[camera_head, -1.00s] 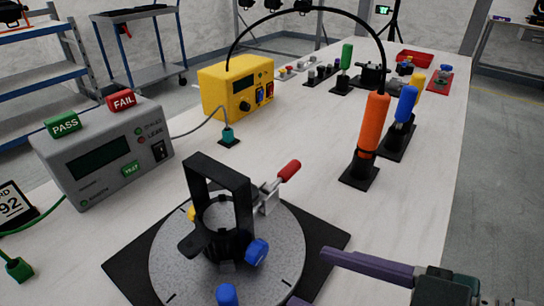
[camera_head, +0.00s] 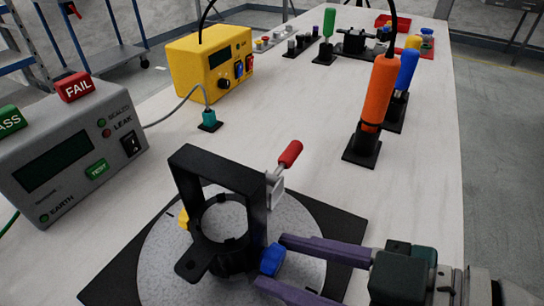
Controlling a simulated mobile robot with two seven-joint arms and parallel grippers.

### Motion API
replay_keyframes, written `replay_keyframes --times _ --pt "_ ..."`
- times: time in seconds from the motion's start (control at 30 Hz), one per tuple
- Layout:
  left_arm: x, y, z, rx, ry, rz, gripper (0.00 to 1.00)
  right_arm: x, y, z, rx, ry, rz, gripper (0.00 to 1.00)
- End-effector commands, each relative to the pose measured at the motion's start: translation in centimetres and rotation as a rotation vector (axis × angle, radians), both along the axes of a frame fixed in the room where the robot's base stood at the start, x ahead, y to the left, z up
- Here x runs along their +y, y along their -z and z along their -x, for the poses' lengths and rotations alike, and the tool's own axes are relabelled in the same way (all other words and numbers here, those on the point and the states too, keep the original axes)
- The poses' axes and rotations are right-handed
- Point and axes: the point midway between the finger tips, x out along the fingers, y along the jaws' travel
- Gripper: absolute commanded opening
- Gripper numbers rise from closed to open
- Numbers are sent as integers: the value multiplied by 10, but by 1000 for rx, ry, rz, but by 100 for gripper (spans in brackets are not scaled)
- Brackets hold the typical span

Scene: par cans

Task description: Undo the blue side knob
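The blue side knob (camera_head: 272,260) is on the right side of a black frame (camera_head: 258,205), which stands on a round grey speckled disc (camera_head: 165,262). My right gripper (camera_head: 270,262) comes in from the right. Its two purple fingers are apart, one tip above the knob and one below it. The knob shows between the tips; I cannot tell whether either finger touches it. A yellow knob (camera_head: 184,221) is on the frame's left side. My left gripper is not in view.
A red-handled clamp (camera_head: 288,155) rises just behind the frame. An orange tool (camera_head: 378,95) stands upright in a black holder farther right. A grey tester (camera_head: 70,160) is at the left, with a yellow box (camera_head: 208,65) behind it. The middle of the white table is clear.

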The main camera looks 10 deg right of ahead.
Motion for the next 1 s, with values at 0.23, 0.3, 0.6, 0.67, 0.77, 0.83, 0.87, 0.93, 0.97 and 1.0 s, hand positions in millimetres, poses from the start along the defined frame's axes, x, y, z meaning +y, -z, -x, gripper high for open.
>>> replay_keyframes --times 0.23,0.3,0.6,0.67,0.77,0.83,0.87,0.93,0.97,1.0 --pt "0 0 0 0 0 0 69 0 0 0 0 0 0 20" --pt "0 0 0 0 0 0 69 0 0 0 -1 0 -1 12" --pt "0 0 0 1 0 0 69 0 0 0 -1 0 -1 0" --pt "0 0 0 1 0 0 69 0 -1 0 -5 0 2 0" --pt "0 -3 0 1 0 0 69 1 -2 0 -35 1 21 0" --pt "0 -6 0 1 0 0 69 2 -2 1 -72 3 49 0" --pt "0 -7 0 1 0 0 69 2 -1 1 -93 3 64 0" --pt "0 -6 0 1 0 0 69 2 0 2 -143 4 101 0" --pt "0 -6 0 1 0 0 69 2 0 1 -167 4 118 0" --pt "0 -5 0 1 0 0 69 2 1 2 -198 3 139 0"
